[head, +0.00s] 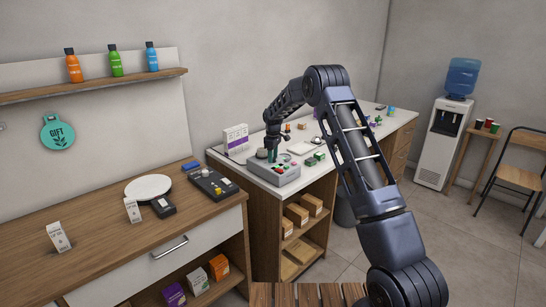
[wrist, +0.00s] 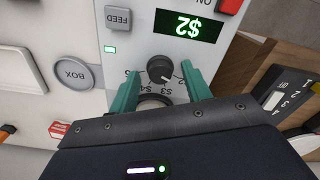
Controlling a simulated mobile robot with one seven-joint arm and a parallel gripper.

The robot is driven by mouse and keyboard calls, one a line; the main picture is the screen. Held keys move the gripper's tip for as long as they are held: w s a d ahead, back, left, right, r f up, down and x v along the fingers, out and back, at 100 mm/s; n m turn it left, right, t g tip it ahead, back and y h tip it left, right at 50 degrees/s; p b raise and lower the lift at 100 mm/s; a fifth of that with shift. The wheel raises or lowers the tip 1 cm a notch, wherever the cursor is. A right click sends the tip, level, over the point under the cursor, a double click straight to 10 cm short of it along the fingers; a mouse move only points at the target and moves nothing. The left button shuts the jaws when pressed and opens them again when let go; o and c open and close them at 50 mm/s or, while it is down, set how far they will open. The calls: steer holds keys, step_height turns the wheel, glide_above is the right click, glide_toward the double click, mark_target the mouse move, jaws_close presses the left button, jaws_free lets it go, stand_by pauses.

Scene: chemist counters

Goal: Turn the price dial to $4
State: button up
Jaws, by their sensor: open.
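The price dial (wrist: 160,69) is a dark round knob on a grey machine panel in the wrist view. Labels including $3 and $4 are printed around it, upside down in this view. The green display (wrist: 178,26) reads $2. My gripper (wrist: 158,84) is open, with one green finger on each side of the dial; I cannot tell whether they touch it. In the head view the grey machine (head: 277,170) stands on the white counter, with my gripper (head: 272,156) pointing down over it, hiding the dial.
A FEED button (wrist: 118,18), a small lit green lamp (wrist: 110,49) and a BOX button (wrist: 74,72) lie near the dial. A white and purple box (head: 236,139) stands behind the machine. Small items and a white tray (head: 304,143) lie to its right.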

steer(key=c, duration=1)
steer(key=shift+m, duration=0.4)
steer(key=m, duration=1.2)
steer(key=shift+m, duration=0.4)
steer(key=shift+r+m, duration=0.1)
steer(key=shift+m, duration=2.2)
